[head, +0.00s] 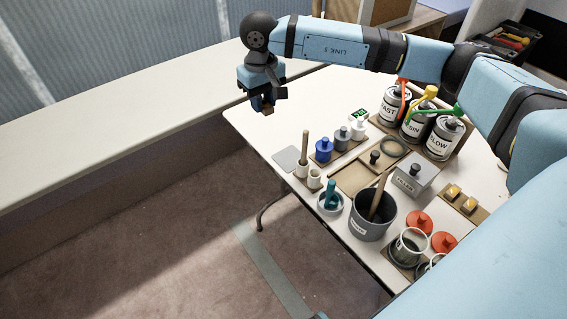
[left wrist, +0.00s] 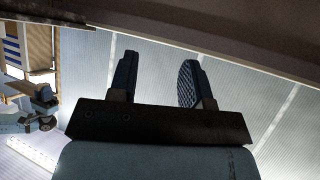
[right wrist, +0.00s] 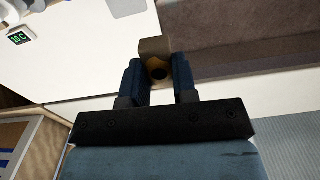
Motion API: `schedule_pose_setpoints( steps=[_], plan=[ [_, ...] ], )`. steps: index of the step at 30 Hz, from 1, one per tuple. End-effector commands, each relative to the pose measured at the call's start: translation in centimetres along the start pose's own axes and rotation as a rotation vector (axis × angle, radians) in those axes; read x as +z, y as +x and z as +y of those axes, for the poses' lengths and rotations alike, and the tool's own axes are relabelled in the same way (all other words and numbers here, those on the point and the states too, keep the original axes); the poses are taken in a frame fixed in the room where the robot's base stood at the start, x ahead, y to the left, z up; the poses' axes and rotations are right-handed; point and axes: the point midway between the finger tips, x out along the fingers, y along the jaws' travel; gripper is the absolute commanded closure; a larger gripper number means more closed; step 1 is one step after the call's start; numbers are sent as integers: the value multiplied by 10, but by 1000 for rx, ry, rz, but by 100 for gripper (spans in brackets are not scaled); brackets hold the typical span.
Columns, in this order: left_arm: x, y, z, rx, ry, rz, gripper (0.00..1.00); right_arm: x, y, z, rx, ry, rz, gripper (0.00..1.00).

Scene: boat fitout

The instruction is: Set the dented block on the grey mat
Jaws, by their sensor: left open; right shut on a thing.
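My right gripper (head: 262,100) is shut on a small tan and yellow block (right wrist: 154,45), held in the air past the table's far left edge. In the right wrist view a yellow ring with a dark round middle shows on the block between the fingertips. I cannot tell for certain whether this is the dent. The grey mat (head: 286,159) is a bare flat square at the table's left edge, below and right of the right gripper in the head view. My left gripper (left wrist: 158,80) is open and empty in the left wrist view, out of the head view.
On the white table, small jars (head: 323,150), cups with a wooden stick (head: 302,168) and a grey bucket (head: 370,219) stand right of the mat. Two yellow-topped blocks sit on a wooden tray (head: 482,214). Labelled cans (head: 393,103) stand behind. A long ledge (head: 120,100) runs at left.

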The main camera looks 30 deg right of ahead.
Motion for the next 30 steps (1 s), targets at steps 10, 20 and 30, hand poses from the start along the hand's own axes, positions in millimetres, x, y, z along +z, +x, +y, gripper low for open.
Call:
schedule_pose_setpoints(
  steps=[10,20,30],
  plan=[
    [27,21,6,28,5,70,55,4,21,95,4,-34,-6,96],
    [26,21,8,37,1,91,55,7,68,107,5,-42,-12,96],
    [8,23,17,66,-17,192,55,8,153,107,4,-41,-10,96]
  ],
)
